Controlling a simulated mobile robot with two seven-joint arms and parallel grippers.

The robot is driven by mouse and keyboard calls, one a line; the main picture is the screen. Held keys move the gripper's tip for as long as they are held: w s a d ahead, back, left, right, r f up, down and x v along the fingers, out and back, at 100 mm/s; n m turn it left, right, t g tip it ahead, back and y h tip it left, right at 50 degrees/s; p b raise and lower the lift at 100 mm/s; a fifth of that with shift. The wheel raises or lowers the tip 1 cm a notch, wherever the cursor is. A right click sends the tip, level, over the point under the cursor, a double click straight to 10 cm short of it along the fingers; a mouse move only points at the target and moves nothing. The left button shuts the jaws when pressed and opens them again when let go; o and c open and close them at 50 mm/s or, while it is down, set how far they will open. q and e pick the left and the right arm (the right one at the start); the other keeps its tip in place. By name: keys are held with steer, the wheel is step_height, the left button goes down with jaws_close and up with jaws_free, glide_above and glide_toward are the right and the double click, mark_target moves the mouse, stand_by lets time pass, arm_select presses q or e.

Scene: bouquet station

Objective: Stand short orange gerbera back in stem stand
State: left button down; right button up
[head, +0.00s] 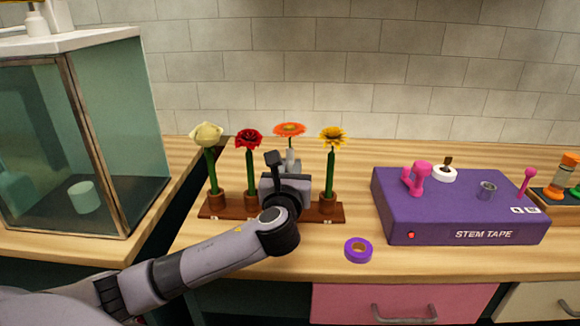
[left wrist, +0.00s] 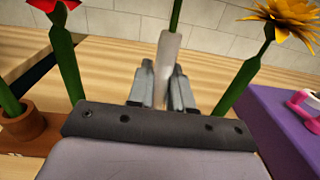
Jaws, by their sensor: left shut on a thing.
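The orange gerbera (head: 289,129) stands roughly upright between the red and yellow flowers in the head view. My left gripper (head: 288,172) is shut on its stem, at or near a pale wrapped section. In the left wrist view the pale section (left wrist: 168,52) rises between the gripper fingers (left wrist: 162,92), with green stem above it; the bloom is out of that frame. The stem stand (head: 236,211) is a brown board with brown cups. The gripper and arm hide the stem's lower end, so I cannot tell whether it sits in a cup. My right gripper is not in view.
The stand also holds a cream flower (head: 207,134), a red flower (head: 249,139) and a yellow flower (head: 333,138), close on both sides. A purple stem tape box (head: 420,232) stands right, a purple tape roll (head: 358,250) in front. A glass case (head: 100,130) is left.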

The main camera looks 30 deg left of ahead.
arm_select(q)
steer(key=shift+f, duration=0.15)
steer(key=shift+c, duration=1.9)
jaws_free()
steer(key=shift+p+v, duration=0.75)
steer(key=shift+v, duration=0.3)
steer(key=p+v, duration=0.3)
steer(key=v, duration=0.4)
steer(key=shift+f, duration=0.1)
